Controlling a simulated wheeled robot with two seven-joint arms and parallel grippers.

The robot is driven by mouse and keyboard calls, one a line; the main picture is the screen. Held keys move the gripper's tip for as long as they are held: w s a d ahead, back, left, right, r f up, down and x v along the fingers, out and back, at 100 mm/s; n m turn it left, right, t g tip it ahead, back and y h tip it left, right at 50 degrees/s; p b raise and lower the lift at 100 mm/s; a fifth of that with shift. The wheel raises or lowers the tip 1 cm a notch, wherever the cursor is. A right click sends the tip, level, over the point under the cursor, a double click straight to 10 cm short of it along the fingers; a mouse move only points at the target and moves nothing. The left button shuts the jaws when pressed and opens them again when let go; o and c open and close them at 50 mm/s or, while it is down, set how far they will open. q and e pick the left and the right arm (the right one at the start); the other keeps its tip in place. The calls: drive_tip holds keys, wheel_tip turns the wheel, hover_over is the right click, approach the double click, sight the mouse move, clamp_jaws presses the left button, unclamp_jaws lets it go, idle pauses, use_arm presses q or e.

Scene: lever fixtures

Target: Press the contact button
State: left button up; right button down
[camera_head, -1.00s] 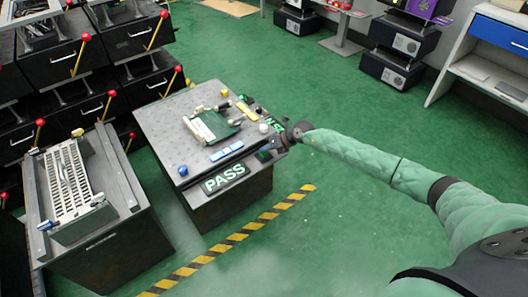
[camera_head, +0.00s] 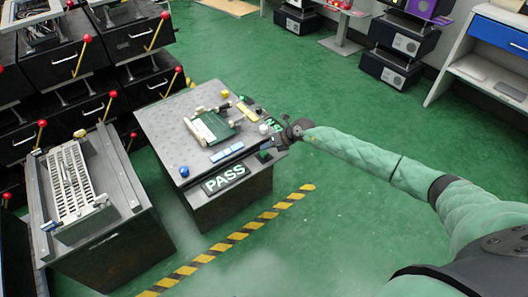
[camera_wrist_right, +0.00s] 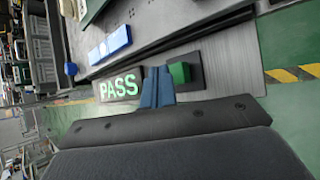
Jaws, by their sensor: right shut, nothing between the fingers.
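A green button (camera_wrist_right: 179,72) on a dark base stands at the right front of the test bench in the right wrist view. It also shows small and dark in the head view (camera_head: 264,156), close to my right gripper (camera_head: 270,147). In the right wrist view the blue fingers of my right gripper (camera_wrist_right: 157,88) are shut with nothing between them. They are just left of the green button; whether they touch it I cannot tell. A lit green PASS sign (camera_head: 224,178) is on the bench's front side. My left gripper is not in view.
The grey bench top (camera_head: 170,125) carries a green fixture (camera_head: 213,127), blue blocks (camera_head: 227,152) and a blue knob (camera_head: 184,171). A second cabinet with a white slotted rack (camera_head: 70,180) stands at left. Green floor is open in front and to the right.

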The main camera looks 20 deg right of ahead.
sight(267, 153)
drive_tip(key=shift+r, duration=0.1)
drive_tip(key=shift+r+p, duration=2.15)
drive_tip(key=shift+r, duration=0.35)
